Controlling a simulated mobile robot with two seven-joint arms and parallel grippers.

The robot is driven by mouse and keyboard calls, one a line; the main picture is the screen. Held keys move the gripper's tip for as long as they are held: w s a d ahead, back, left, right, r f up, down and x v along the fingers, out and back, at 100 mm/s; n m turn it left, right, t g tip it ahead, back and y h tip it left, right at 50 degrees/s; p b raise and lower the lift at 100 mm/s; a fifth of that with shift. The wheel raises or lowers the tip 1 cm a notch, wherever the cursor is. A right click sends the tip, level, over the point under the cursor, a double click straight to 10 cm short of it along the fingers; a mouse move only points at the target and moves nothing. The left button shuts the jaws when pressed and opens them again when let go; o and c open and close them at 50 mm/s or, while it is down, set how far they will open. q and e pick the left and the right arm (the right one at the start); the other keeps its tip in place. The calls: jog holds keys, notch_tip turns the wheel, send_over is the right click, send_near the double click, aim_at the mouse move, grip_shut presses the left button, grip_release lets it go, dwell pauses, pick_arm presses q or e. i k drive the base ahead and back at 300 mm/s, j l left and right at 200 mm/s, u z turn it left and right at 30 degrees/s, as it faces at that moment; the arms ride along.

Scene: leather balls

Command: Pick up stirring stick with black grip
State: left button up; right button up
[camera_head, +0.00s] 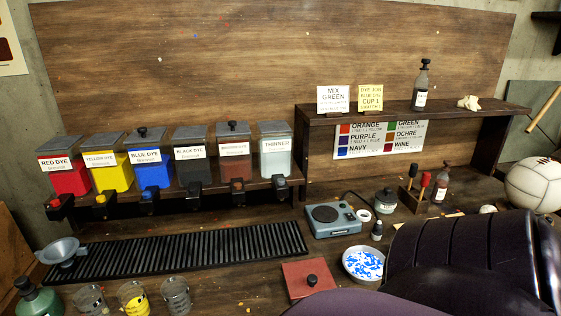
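A small wooden holder (411,202) stands on the bench at the right, in front of the shelf unit. A stick with a black grip (412,171) stands upright in it, grip up. A stick with a red grip (425,179) stands just to its right. The lower ends of both sticks are hidden in the holder. Dark parts of my own arm fill the lower right corner, in front of the bench. Neither gripper shows in this view.
A dark bottle (441,184) stands right of the holder and a lidded jar (385,201) left of it. A white ball (535,185) sits at the right.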

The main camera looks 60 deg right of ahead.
aim_at(414, 166)
jog(key=z, duration=2.85)
